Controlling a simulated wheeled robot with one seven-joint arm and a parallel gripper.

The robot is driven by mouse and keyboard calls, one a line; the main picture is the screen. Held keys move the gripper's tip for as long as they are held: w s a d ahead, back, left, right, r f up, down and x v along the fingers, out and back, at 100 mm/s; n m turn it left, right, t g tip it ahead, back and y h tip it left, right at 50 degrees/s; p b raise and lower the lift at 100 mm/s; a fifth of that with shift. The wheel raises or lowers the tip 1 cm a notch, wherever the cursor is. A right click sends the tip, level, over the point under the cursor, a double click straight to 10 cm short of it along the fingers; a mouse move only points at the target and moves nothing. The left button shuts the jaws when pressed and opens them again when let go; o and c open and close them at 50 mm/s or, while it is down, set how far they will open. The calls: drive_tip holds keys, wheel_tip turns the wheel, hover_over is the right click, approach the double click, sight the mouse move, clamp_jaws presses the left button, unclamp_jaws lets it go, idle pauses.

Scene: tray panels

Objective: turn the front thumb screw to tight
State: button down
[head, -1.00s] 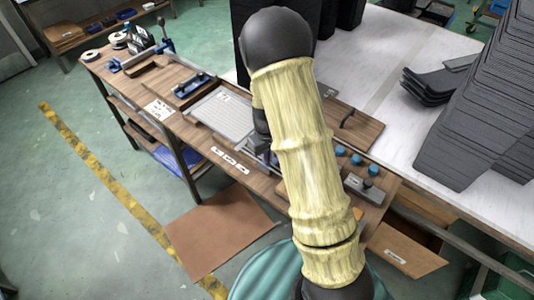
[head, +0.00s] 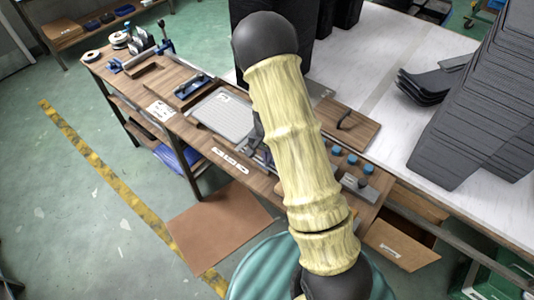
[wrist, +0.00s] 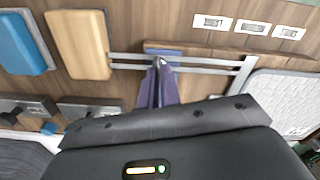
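My gripper (wrist: 160,68) points down over the wooden panel. Its two dark purple fingers lie together at the tips, over a pale metal rail frame (wrist: 215,68) with a blue part (wrist: 168,52) at its upper bar. A small shiny bit shows at the fingertips; I cannot tell whether it is a screw. I cannot make out the front thumb screw or its setting. In the head view the rail frame is mostly hidden behind my arm, and the dark gripper (head: 264,150) shows only in part at the arm's left edge.
Blue knobs (head: 352,159) stand right of my arm, near a grey block (head: 358,187). A grey tray (head: 224,114) lies to the left, with white labels (head: 230,160) in front. The wrist view shows a wooden block (wrist: 80,45) and a blue block (wrist: 18,45) left of the rails.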

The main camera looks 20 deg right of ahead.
drive_tip(key=shift+w+d+r+m+p, duration=0.1)
drive_tip(key=shift+m+p, duration=0.5)
drive_tip(key=shift+m, duration=1.1)
drive_tip(key=c, duration=1.6)
unclamp_jaws()
wheel_tip(320, 180, up, 17)
drive_tip(key=shift+r, duration=0.15)
drive_tip(key=s+r+n+t, duration=0.2)
drive_tip(key=s+n, duration=0.8)
drive_tip(key=s, duration=0.5)
drive_tip(key=shift+a+r+n+t, duration=0.3)
drive_tip(key=shift+r+n, duration=0.1)
drive_tip(key=shift+r, duration=0.15)
